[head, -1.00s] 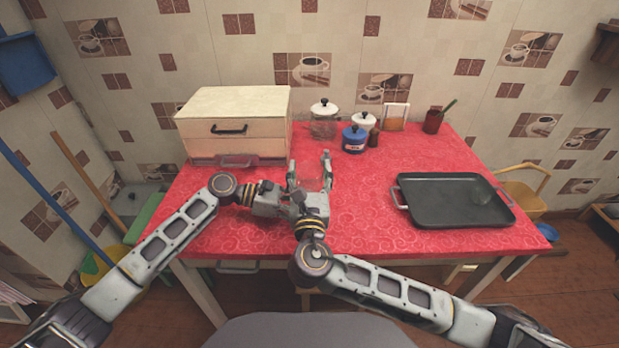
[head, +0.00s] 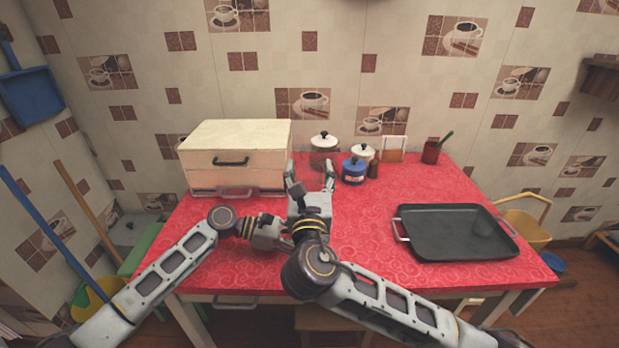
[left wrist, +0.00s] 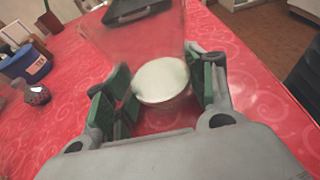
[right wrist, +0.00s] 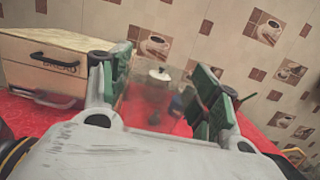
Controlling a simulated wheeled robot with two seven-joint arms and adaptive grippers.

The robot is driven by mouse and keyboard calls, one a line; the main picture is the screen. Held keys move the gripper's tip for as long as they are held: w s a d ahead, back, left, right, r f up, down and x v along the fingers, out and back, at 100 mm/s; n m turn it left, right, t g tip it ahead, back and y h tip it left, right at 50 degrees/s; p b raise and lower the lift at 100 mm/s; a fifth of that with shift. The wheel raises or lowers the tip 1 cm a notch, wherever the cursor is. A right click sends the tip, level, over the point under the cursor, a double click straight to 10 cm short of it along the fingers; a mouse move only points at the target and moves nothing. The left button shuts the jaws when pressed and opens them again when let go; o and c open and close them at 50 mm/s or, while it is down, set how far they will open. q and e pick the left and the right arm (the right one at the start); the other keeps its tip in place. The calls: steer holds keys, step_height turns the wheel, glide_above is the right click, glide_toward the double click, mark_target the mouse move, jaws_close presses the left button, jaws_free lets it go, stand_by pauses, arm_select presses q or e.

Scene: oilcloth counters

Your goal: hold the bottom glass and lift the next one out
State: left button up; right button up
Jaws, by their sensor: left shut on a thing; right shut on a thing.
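My left gripper (left wrist: 163,88) is shut on a clear glass (left wrist: 130,42) that widens away from a pale round disc at its near end. In the head view my left fingers are hidden behind my right arm. My right gripper (head: 311,180) points up and away above the red table, in front of the bread box. In the right wrist view its green-padded fingers (right wrist: 160,75) are shut on another clear glass (right wrist: 150,102), faint against the jars behind. The glasses are barely visible in the head view, and I cannot tell whether they still overlap.
A cream bread box (head: 235,160) stands at the back left. Lidded jars (head: 324,154) and a blue pot (head: 354,172) stand at the back middle. A dark tray (head: 455,235) lies on the right of the red table (head: 370,220). The cloth between is clear.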

arm_select(q)
steer(key=o, duration=0.9)
steer(key=shift+c, duration=0.2)
steer(key=shift+v, duration=6)
steer(key=shift+r, duration=0.1)
arm_select(e)
steer(key=shift+r, duration=0.15)
arm_select(q)
step_height(320, 180, up, 9)
steer(key=p, duration=0.9)
arm_select(e)
step_height(320, 180, up, 9)
arm_select(q)
steer(key=shift+r+p, duration=0.4)
steer(key=shift+p, duration=0.1)
arm_select(e)
steer(key=shift+r, duration=0.35)
